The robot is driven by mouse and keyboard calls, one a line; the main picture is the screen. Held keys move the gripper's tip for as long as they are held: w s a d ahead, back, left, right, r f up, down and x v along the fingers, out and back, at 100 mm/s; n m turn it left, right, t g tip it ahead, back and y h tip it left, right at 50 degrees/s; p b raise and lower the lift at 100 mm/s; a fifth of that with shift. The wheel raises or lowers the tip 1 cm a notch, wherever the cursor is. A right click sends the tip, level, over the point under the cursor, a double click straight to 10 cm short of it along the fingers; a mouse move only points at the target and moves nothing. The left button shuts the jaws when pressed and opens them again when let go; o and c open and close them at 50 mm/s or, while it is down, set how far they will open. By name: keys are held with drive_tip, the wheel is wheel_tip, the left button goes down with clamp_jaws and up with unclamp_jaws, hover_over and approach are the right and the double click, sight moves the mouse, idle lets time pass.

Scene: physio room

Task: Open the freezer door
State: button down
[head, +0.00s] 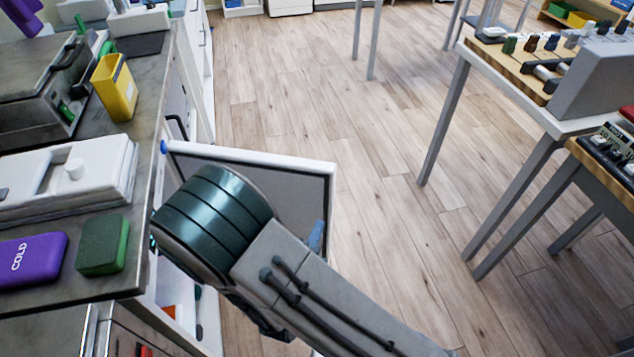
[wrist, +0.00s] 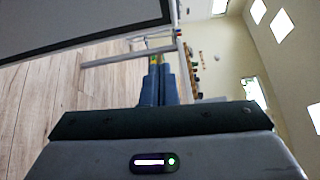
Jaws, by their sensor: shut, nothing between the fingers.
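The freezer door (head: 285,158) stands swung out from under the counter, with a white rim and a dark grey inner panel. My arm covers much of it in the head view. The white freezer interior (head: 208,318) shows below the counter, with small orange and red things inside. The door panel also fills the upper left of the wrist view (wrist: 75,20). My gripper (wrist: 158,68) has its blue fingers together with nothing between them, beside the panel. In the head view a blue finger (head: 316,236) shows in front of the panel; the rest is hidden by my arm.
The counter (head: 128,262) at left carries a purple cold pack (head: 30,258), a green block (head: 103,245), a white tray (head: 120,180) and a yellow container (head: 115,87). A table (head: 510,80) with weights stands at right. Wooden floor between is clear.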

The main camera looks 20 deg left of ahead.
drive_tip(key=s+a+n+y, duration=0.1)
drive_tip(key=a+n+y, duration=0.1)
drive_tip(key=n, duration=0.1)
approach(319, 182)
drive_tip(key=w, duration=0.3)
drive_tip(key=w+b, duration=0.1)
drive_tip(key=w, duration=0.3)
drive_tip(key=shift+a+r, duration=0.1)
drive_tip(key=shift+a, duration=0.15)
